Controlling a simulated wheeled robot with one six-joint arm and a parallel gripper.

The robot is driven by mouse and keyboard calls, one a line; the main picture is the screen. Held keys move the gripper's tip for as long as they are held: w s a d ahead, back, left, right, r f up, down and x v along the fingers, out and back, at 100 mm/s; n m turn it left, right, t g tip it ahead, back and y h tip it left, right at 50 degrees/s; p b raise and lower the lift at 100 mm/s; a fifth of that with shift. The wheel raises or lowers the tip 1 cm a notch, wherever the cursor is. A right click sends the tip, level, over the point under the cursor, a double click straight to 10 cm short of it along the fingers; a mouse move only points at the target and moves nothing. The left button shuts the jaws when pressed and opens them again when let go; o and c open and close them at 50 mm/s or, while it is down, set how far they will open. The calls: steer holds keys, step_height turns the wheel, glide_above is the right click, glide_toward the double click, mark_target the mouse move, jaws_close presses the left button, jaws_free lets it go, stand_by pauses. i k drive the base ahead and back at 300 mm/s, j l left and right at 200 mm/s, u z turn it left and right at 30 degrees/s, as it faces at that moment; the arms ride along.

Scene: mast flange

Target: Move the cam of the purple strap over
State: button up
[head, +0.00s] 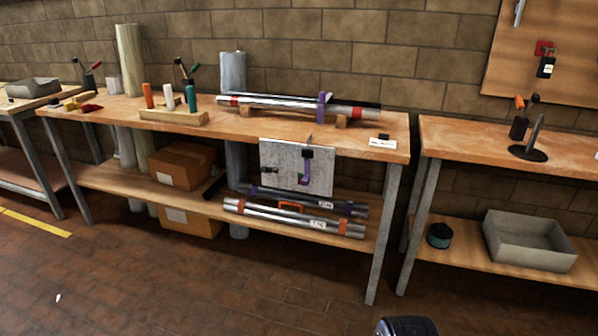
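A purple strap (324,106) stands around a silver mast tube (275,104) that lies across blocks on the middle bench. Its cam is too small to make out. A grey metal panel (283,168) hangs at the bench's front edge, with a black block and a second purple strap piece (305,170) on it. More tubes lie on the shelf below; one dark tube has purple bands (346,208). My gripper's fingers are not in view; only a dark part, likely of my arm, shows at the bottom edge.
The middle bench (225,130) also holds a wooden rack (173,117) with coloured handles and a small white card (383,143). A right bench (460,135) stands across a narrow gap. The brick floor in front is clear.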

mark_target(264, 169)
steer(key=i+j, duration=0.1)
steer(key=i, duration=0.5)
steer(key=i+j, duration=0.1)
steer(key=i, duration=0.5)
steer(key=l+z, duration=0.05)
